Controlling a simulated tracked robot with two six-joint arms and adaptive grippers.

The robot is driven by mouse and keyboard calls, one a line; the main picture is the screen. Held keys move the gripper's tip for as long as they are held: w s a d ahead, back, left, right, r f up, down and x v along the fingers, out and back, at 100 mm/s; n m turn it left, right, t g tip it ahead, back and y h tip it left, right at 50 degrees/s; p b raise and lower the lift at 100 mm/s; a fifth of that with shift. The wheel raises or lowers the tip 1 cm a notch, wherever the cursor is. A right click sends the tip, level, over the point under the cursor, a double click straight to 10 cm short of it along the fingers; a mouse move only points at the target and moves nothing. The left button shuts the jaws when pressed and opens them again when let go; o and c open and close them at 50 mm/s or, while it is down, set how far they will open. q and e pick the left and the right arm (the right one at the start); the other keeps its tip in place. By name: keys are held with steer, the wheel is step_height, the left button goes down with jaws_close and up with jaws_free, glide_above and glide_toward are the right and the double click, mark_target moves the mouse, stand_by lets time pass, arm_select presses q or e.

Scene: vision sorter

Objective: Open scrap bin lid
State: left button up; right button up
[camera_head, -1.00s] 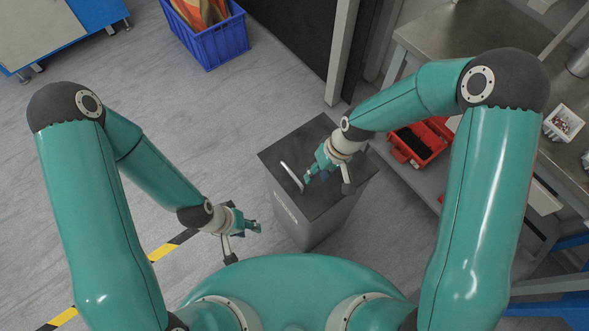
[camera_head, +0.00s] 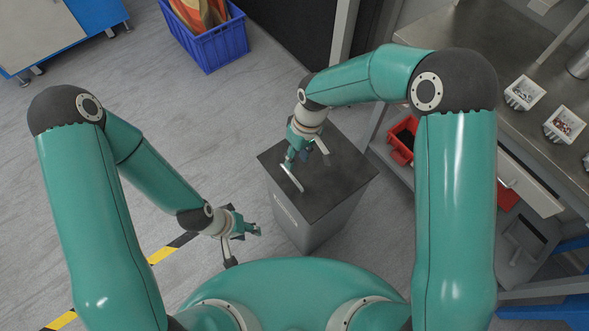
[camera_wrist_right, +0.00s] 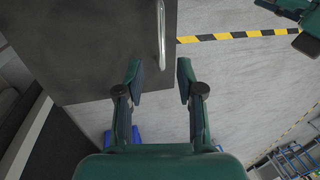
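The scrap bin (camera_head: 318,226) is a grey box on the floor with a flat dark lid (camera_head: 345,180), which lies closed. A pale bar handle (camera_head: 291,178) stands near the lid's left edge; it also shows in the right wrist view (camera_wrist_right: 161,35). My right gripper (camera_head: 289,164) is over the lid at the handle's far end. In the right wrist view its two fingers (camera_wrist_right: 159,75) are apart with nothing between them, and the handle lies just beyond the tips. My left gripper (camera_head: 257,229) hangs left of the bin; its finger opening is unclear.
A blue crate (camera_head: 215,50) with colourful contents stands at the back. A metal workbench (camera_head: 490,85) with small part trays (camera_head: 564,125) is on the right, a red box (camera_head: 402,140) on its lower shelf.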

glide_above(293, 172)
steer(key=s, duration=0.3)
step_height(293, 172, down, 7)
jaws_close()
